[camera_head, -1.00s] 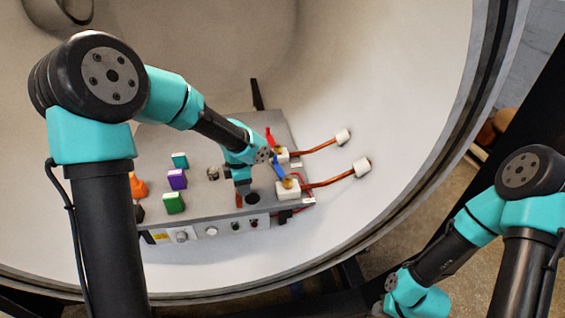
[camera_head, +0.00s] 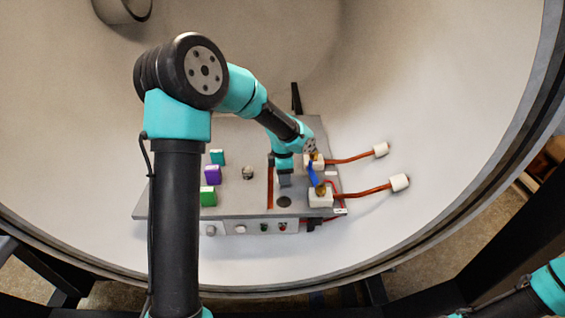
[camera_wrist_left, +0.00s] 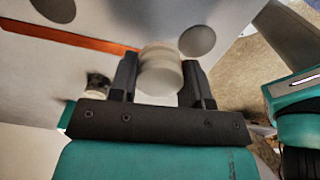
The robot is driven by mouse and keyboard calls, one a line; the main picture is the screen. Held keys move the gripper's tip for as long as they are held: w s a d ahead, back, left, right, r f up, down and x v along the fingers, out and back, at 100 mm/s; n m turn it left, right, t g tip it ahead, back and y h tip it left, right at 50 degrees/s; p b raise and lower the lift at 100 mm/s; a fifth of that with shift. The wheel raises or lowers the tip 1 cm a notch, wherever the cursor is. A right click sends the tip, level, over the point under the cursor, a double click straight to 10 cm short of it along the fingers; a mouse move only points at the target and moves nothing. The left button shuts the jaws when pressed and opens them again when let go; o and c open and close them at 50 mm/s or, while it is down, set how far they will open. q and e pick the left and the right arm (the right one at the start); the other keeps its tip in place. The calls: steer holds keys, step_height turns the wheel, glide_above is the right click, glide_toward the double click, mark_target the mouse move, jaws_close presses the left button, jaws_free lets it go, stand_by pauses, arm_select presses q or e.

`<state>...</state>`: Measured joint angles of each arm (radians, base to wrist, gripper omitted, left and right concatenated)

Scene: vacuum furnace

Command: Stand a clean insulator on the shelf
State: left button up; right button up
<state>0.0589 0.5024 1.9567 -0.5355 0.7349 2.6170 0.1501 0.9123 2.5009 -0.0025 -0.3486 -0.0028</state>
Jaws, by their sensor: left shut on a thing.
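My left gripper (camera_head: 285,182) points down over the front right part of the grey shelf (camera_head: 235,185). In the left wrist view my left gripper (camera_wrist_left: 159,82) is shut on a white, round, ribbed insulator (camera_wrist_left: 160,72). In the head view the gripper hides this insulator. A second small insulator (camera_head: 248,173), pale with dark marks, stands on the shelf to the left of the gripper. It also shows in the left wrist view (camera_wrist_left: 97,86), beside the left finger. I cannot tell whether the held insulator touches the shelf. My right gripper is out of view.
Teal (camera_head: 217,158), purple (camera_head: 212,175) and green (camera_head: 208,197) blocks stand left on the shelf. A dark round spot (camera_head: 284,202) lies near the front edge. An orange strip (camera_head: 270,188) runs beside the gripper. A white block (camera_head: 320,199) with a copper rod (camera_head: 360,192) stands right.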

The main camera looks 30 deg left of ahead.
arm_select(q)
steer(key=w+a, duration=0.2)
steer(key=w, duration=0.1)
steer(key=w+a, duration=0.2)
steer(key=w, duration=0.2)
steer(key=w+a+f, duration=0.1)
steer(key=w+a, duration=0.1)
steer(key=w, duration=0.2)
steer(key=shift+a+f, duration=0.1)
steer(key=shift+a, duration=0.25)
steer(key=shift+s, duration=0.1)
steer(key=shift+f, duration=1.75)
steer(key=shift+f, duration=0.15)
steer(key=o, duration=1)
steer(key=shift+c, duration=0.2)
